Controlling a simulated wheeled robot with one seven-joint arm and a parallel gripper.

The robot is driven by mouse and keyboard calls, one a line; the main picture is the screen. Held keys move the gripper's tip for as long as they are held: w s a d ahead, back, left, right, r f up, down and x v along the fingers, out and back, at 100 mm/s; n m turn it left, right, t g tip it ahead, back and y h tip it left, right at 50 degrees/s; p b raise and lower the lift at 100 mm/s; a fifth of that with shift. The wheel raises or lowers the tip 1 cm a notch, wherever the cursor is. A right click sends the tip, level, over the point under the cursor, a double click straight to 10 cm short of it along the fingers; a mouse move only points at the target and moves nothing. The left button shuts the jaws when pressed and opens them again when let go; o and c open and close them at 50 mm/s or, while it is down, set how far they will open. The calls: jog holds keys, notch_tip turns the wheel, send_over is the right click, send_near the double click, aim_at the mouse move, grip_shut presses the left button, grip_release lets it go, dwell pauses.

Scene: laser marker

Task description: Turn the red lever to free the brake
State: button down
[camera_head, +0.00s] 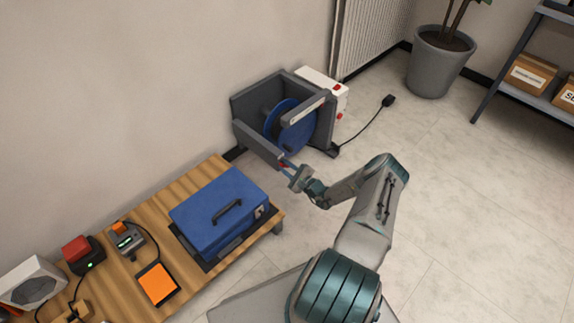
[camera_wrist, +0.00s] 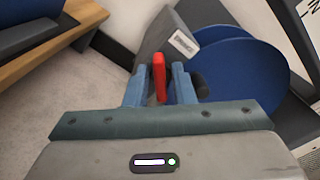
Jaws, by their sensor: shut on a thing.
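The red lever (camera_wrist: 159,76) sits between the two blue fingers of my gripper (camera_wrist: 161,82) in the wrist view, and the gripper is shut on it. The lever is on the front of a grey housing (camera_head: 262,146) that holds a blue disc (camera_head: 297,130). In the head view only a small bit of red (camera_head: 283,164) shows at the fingertips of my gripper (camera_head: 286,168). The grey housing also shows in the wrist view (camera_wrist: 170,36), with a white label on it. The lever's mount is partly hidden by the fingers.
A wooden bench (camera_head: 190,182) with a blue case (camera_head: 217,208) stands left of my arm. A white box (camera_head: 322,84) with red parts is behind the housing. A black cable lies on the floor at right. The floor right of my arm is clear.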

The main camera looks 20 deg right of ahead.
jog(key=n+p, duration=0.2)
jog(key=n, duration=0.3)
jog(key=shift+p, duration=0.3)
jog(key=shift+f+n+p, duration=0.2)
jog(key=shift+n+p, duration=0.5)
jog(key=shift+n, duration=1.2)
jog(key=c, duration=1.5)
grip_release()
jog(key=shift+s, duration=0.15)
jog(key=p+v, duration=0.3)
jog(key=v, duration=1)
jog(key=shift+s+d, duration=0.1)
jog(key=shift+s, duration=0.2)
